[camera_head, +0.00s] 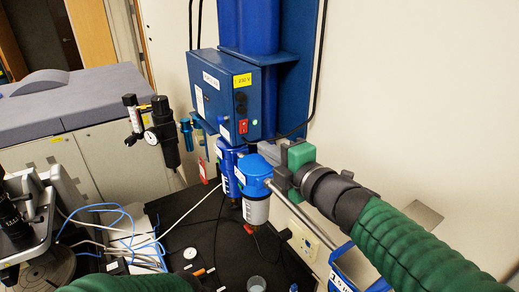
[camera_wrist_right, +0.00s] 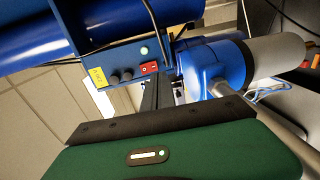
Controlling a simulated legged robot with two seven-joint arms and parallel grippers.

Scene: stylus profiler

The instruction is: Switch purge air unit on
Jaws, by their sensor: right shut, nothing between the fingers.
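The purge air unit (camera_head: 222,92) is a blue box on the wall, with a yellow 230 V label. Its red rocker switch (camera_head: 243,126) is on the side panel, below two dark knobs. A small green light (camera_head: 254,122) beside the switch is lit. In the right wrist view the red switch (camera_wrist_right: 149,68) and green light (camera_wrist_right: 144,50) show just beyond my fingers. My right gripper (camera_head: 270,150) is shut and empty, below and right of the switch. I cannot tell whether its tip touches the panel. My left gripper is out of view.
Blue-capped filter bowls (camera_head: 254,175) hang below the unit, close to my right gripper. A black regulator (camera_head: 162,133) is to the left. Cables and tubes cross the black bench (camera_head: 190,210). A microscope-like instrument (camera_head: 25,225) stands at left.

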